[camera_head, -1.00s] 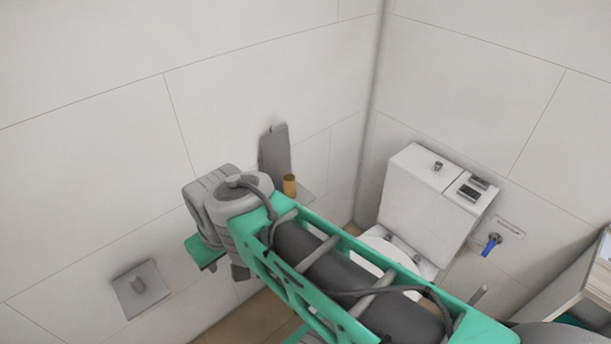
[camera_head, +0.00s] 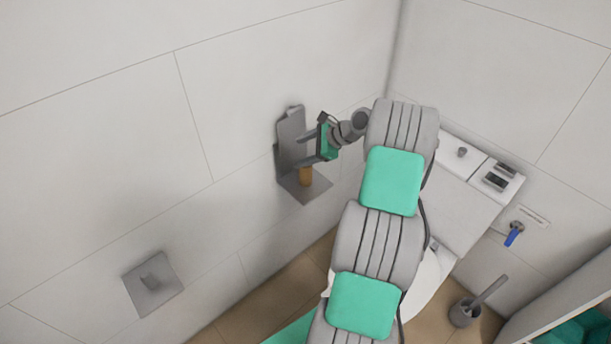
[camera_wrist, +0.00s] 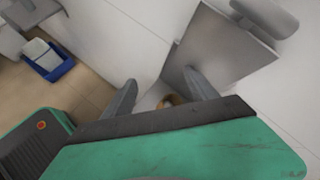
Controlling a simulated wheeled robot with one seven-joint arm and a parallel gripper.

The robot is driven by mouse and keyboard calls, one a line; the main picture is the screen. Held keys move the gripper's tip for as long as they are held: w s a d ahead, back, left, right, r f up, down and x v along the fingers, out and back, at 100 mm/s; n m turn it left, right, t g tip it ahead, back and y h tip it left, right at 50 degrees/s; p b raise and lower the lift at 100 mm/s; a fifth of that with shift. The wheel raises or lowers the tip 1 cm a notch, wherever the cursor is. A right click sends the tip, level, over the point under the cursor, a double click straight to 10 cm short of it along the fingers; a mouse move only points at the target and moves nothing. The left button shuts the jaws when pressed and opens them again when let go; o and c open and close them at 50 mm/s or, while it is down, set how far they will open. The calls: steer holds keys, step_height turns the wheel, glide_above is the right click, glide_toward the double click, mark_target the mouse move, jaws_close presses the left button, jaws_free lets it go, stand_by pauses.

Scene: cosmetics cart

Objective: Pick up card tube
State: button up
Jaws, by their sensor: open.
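The card tube (camera_head: 306,176) is a small brown cylinder standing upright on the small grey wall shelf (camera_head: 303,193). In the wrist view only part of the tube's round rim (camera_wrist: 170,101) shows beyond my gripper body, the rest being hidden. My gripper (camera_head: 299,150) is open and empty in front of the shelf's grey upright plate (camera_head: 290,133). In the head view its fingers lie just above the tube. In the wrist view the two grey fingers (camera_wrist: 160,82) are spread to either side of the tube's rim. I cannot tell whether they touch the tube.
The grey upright plate and the tiled wall are close to my fingertips. A white toilet (camera_head: 455,205) stands right of my arm. A toilet brush holder (camera_head: 465,312) is on the floor. A grey wall hook plate (camera_head: 152,283) is at lower left. A blue bin (camera_wrist: 49,62) shows in the wrist view.

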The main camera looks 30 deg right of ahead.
mark_target(306, 173)
steer(key=s+d+f+m+t, duration=0.2)
steer(key=s+d+f+m, duration=0.1)
steer(key=d+f+m, duration=0.35)
steer(key=shift+y, duration=0.3)
steer(key=p+x, duration=0.1)
steer(key=x, duration=0.5)
steer(key=shift+w+f+p, duration=0.15)
steer(key=shift+w+p, duration=0.2)
steer(key=shift+w, duration=0.15)
jaws_close()
steer(key=shift+d, duration=0.1)
